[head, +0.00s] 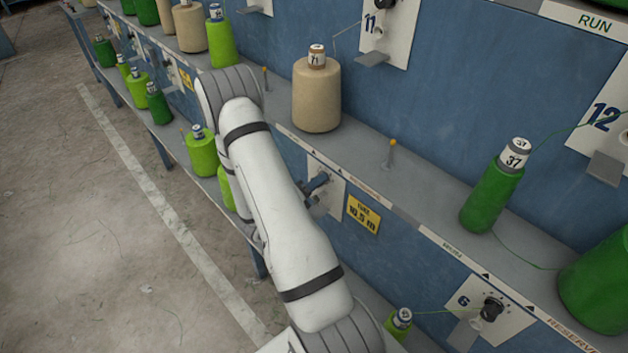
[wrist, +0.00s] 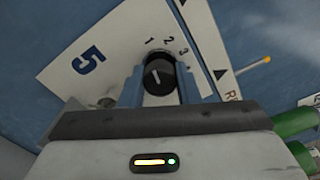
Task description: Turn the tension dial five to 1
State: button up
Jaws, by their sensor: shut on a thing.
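Tension dial five is a black round knob (wrist: 158,73) on a white plate (wrist: 100,58) marked with a blue 5. The numbers 1, 2 and 3 run in an arc beside the knob. Its white pointer line is tilted a little left and appears to point near the 1; the exact setting is hard to read. My gripper (wrist: 159,82) is shut on the knob, one finger on each side. In the head view, my gripper (head: 314,189) is at the plate (head: 322,172) on the lower blue panel, and my arm hides part of it.
A yellow tag (head: 362,213) is right of the plate. A beige cone (head: 317,97) and a thin peg (head: 391,153) stand on the shelf above. Dial six (head: 491,309) is at lower right. Green cones (head: 200,152) stand left of my arm. The floor at left is clear.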

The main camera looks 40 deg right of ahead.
dwell(0.4)
jog(key=o, duration=1)
jog(key=a, duration=0.7)
jog(key=shift+s+a, duration=0.3)
